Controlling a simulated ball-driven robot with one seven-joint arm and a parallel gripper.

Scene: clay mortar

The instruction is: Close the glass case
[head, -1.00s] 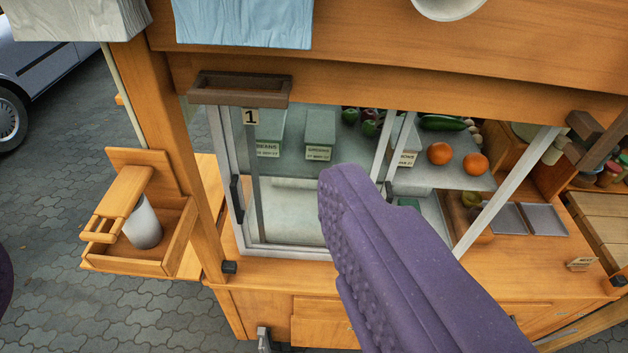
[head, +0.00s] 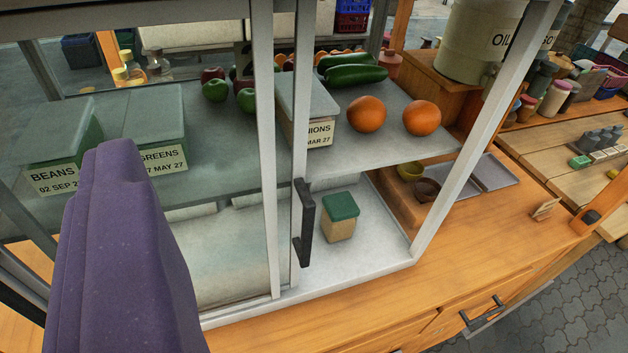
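The glass case (head: 350,278) has a pale metal frame and stands on a wooden counter. A glass sliding panel (head: 215,235) covers its left part. An upright black handle (head: 304,222) is on a pale door edge near the middle. Right of that handle, the front appears open as far as the slanted right post (head: 487,135). My purple gripper (head: 110,165) is in front of the left glass, left of the handle and apart from it. Only one purple shape of it shows, so its opening cannot be seen. It hides the case's lower left.
Inside are a green-lidded box (head: 340,217) on the floor, and labelled boxes (head: 155,145), oranges (head: 366,114) and cucumbers (head: 355,75) on the shelf. A drawer handle (head: 482,313) juts out below the counter. Paving at lower right is clear.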

